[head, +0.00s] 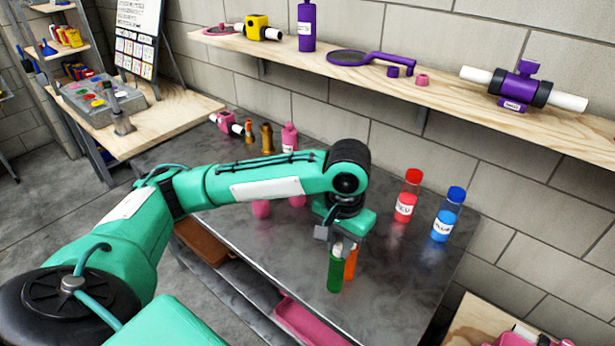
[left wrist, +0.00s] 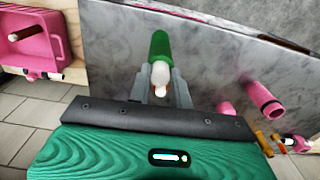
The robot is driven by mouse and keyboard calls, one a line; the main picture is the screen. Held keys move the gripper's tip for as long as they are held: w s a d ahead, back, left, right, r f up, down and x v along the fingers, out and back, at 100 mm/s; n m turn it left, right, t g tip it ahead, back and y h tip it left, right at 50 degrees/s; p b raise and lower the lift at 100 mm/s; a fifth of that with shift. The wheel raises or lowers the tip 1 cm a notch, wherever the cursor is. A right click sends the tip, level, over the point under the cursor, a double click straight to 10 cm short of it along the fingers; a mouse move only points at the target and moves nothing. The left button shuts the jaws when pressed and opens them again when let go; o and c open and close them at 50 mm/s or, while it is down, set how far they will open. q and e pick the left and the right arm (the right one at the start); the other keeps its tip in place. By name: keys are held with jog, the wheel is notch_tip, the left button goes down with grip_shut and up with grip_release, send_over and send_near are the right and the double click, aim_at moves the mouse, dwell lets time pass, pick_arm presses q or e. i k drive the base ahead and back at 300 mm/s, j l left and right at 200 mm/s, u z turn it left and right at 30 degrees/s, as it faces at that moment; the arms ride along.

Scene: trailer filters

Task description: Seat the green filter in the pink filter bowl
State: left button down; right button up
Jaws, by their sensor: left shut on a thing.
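My left gripper (head: 340,240) is shut on the green filter (head: 335,272), near its pale upper end. The filter hangs down over the front part of the metal table. In the left wrist view the green filter (left wrist: 159,46) points away between the fingers (left wrist: 160,88). Two pink cylinders stand on the table, partly hidden behind my left arm: one on the left (head: 262,209) and one on the right (head: 297,201). In the left wrist view one pink cylinder (left wrist: 262,97) shows an open end, likely the pink filter bowl; the other (left wrist: 227,107) is partly hidden. My right gripper is not in view.
An orange cylinder (head: 351,263) is just behind the green filter; I cannot tell if they touch. Red (head: 406,198) and blue (head: 447,215) bottles stand at the right. A pink bottle (head: 289,138) and brass parts (head: 266,138) stand at the back. The table's (head: 395,290) right part is clear.

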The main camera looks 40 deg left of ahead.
aim_at(261, 209)
jog(key=j+z, duration=0.1)
jog(key=j, duration=0.4)
jog(key=k+j+z, duration=0.1)
jog(key=j, duration=0.4)
jog(key=j+z, duration=0.1)
jog(key=j, duration=0.4)
jog(key=k, duration=0.05)
